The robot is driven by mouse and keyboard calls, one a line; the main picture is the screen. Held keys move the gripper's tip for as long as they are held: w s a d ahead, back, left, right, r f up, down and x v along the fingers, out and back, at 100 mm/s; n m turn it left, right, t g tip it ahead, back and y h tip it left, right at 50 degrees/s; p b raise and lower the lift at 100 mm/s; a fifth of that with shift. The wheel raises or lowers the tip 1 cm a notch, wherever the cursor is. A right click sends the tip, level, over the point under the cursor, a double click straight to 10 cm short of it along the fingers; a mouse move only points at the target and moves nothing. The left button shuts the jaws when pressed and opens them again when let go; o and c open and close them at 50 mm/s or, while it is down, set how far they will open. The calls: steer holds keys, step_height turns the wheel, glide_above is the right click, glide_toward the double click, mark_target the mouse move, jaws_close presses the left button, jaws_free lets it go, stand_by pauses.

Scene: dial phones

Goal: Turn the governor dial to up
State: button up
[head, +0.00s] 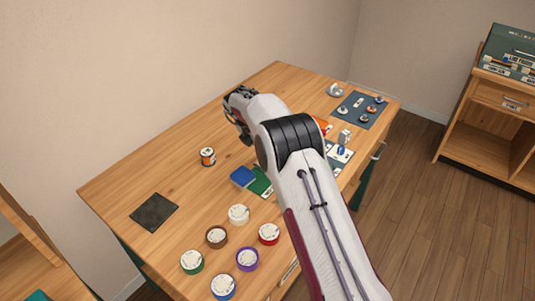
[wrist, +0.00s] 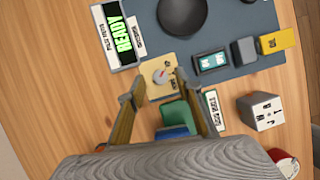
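In the wrist view, a small tan plate (wrist: 151,88) carries a small pale round knob (wrist: 160,76) with a red mark. It may be the governor dial, but its print is too small to read. My gripper (wrist: 160,88) is open, its two tan fingers on either side of the plate's near part. The knob shows between the fingertips, and I cannot tell whether they touch anything. A green piece (wrist: 175,116) and a blue piece (wrist: 172,132) show between the fingers. In the head view my arm hides this part of the table.
In the head view, several round tins, a can (head: 207,157) and a dark pad (head: 154,211) lie left.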

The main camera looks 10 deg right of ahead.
steer(key=v, duration=1)
steer(key=shift+a+r, duration=0.1)
stand_by(0.4)
